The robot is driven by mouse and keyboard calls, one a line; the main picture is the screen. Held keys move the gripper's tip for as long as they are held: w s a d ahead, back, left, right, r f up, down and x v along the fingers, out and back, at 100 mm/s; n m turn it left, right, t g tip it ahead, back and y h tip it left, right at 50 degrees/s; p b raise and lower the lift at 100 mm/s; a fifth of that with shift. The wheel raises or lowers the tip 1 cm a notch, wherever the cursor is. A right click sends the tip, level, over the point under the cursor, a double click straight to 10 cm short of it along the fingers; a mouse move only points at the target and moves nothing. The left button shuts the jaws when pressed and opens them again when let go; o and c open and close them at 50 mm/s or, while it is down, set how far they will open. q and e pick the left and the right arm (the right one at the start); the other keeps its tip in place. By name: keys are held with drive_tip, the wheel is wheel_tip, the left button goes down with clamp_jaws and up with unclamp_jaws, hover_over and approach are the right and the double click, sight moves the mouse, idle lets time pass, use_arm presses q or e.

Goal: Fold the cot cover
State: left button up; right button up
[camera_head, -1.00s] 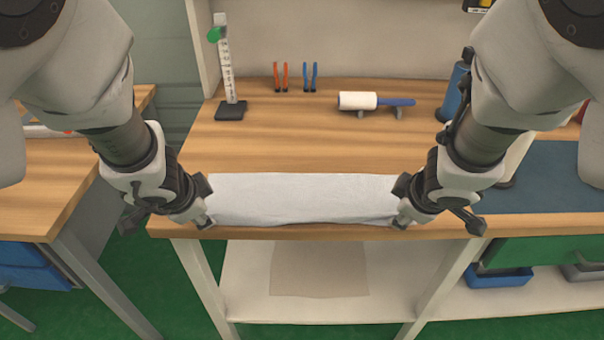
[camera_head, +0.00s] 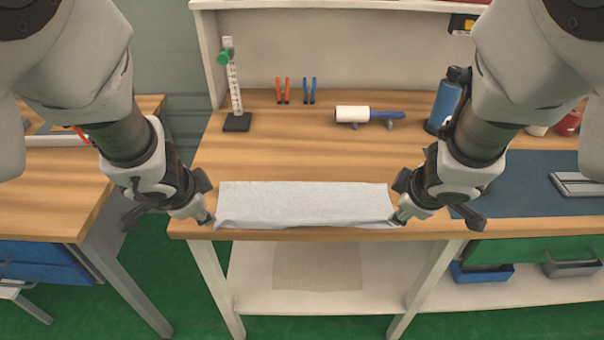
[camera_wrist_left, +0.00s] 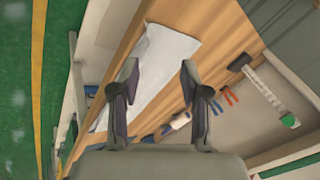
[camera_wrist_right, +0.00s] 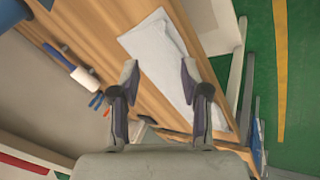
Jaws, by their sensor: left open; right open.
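The cot cover (camera_head: 305,205) is a pale grey-white cloth. It lies as a long folded strip along the front edge of the wooden table (camera_head: 290,160). My left gripper (camera_head: 208,218) is at the strip's left end and my right gripper (camera_head: 398,218) at its right end. In the left wrist view the open left fingers (camera_wrist_left: 160,75) have the cover (camera_wrist_left: 160,60) beyond them. In the right wrist view the open right fingers (camera_wrist_right: 158,75) stand before the cover (camera_wrist_right: 160,55). Whether the fingertips touch the cloth is unclear.
A lint roller (camera_head: 368,115), orange (camera_head: 283,90) and blue (camera_head: 309,90) clips, and a scale stand (camera_head: 235,95) are at the back of the table. A blue bottle (camera_head: 445,105) stands at the back right.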

use_arm(q)
drive_tip(key=shift+s, duration=0.15)
use_arm(e)
drive_tip(key=shift+s, duration=0.15)
